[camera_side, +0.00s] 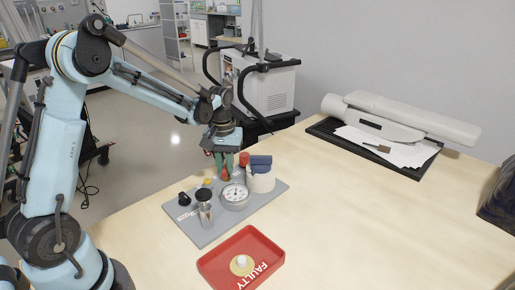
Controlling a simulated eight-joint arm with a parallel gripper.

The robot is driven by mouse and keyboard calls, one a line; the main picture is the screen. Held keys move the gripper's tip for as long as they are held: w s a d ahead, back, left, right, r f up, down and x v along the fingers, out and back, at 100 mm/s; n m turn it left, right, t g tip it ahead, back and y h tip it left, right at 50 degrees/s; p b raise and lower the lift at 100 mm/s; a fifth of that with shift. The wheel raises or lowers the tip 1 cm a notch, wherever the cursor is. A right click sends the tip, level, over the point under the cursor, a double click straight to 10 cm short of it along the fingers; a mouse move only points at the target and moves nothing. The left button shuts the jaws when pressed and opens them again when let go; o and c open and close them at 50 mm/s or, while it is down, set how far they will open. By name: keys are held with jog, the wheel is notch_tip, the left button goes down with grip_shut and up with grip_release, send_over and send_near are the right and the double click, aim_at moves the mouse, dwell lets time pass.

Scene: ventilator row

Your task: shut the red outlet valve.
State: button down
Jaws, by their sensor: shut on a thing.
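A grey board (205,236) on the wooden table carries several small fittings. A small red part, which looks like the red outlet valve (226,175), shows low between the fingers of my gripper (224,168). My gripper points down over the back of the board and is shut on this red part. The fingers hide much of it, so how far it is turned cannot be told. A second red piece (244,158) stands just to the right of the fingers.
A round dial gauge (234,195), a cream cylinder with a blue top (261,181), a metal cylinder (206,215) and black knobs (184,199) crowd the board. A red tray marked FAULTY (218,267) sits in front. The table's right side is mostly clear.

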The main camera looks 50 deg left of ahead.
aim_at(225, 168)
jog(key=m, duration=0.3)
jog(key=shift+m, duration=2.3)
jog(key=c, duration=1.1)
grip_release()
jog(key=shift+r, duration=0.15)
notch_tip(225, 168, up, 12)
jog(key=shift+f, duration=0.1)
